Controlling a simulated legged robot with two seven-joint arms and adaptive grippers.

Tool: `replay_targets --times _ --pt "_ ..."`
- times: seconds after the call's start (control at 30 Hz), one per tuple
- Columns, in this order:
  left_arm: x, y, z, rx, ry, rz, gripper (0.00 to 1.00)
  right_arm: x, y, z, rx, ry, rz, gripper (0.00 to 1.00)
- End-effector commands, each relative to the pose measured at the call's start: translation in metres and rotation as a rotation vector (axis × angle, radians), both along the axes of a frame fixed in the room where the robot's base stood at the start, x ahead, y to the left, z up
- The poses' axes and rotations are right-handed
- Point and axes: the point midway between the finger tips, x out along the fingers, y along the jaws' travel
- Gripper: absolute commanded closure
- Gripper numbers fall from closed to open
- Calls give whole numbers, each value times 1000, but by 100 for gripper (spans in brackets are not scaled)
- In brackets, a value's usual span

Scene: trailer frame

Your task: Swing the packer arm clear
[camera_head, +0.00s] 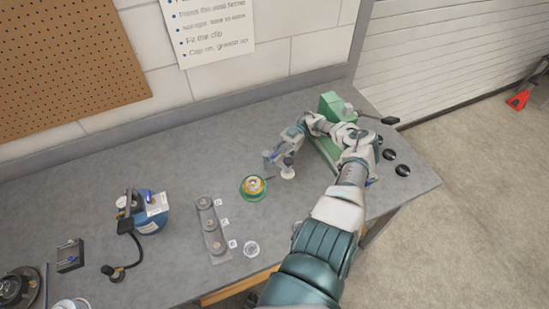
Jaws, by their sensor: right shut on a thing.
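My right arm reaches in from the bottom right over the bench. Its gripper (281,158) is low over the back middle of the bench, shut on a small grey part (268,160) that its fingers mostly hide. A small white round piece (288,174) shows just below the fingers. A round green and yellow fixture (253,187) sits just left of and in front of the gripper. I cannot tell whether the grey part joins this fixture, nor which piece is the packer arm.
A green machine (331,108) stands behind my forearm, with several black discs (403,170) to its right. A grey tray (211,228), a clear ring (251,249) and a blue canister with a hose (152,218) stand left. The bench's right edge is close to my arm.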

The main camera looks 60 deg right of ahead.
Motion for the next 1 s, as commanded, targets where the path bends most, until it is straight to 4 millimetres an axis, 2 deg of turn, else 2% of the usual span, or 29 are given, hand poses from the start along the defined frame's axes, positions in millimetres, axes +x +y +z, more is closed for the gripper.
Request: replay_targets --times 0.4,0.43,0.5,0.53,0.83,1.0 --pt "2 -1 2 2 -2 0 60 3 -2 5 -3 -10 -3 100" --pt "2 -1 2 2 -2 0 60 3 -2 5 -3 -10 -3 80" --pt "2 -1 2 2 -2 0 60 2 -2 4 -2 -9 -2 62" --pt "2 -1 2 2 -2 0 60 2 -2 4 -2 -9 -2 58" --pt "2 -1 1 -1 -1 2 60 1 -1 3 -2 -3 1 58" --pt "2 0 1 -1 -1 1 60 0 -1 16 -6 0 3 58"
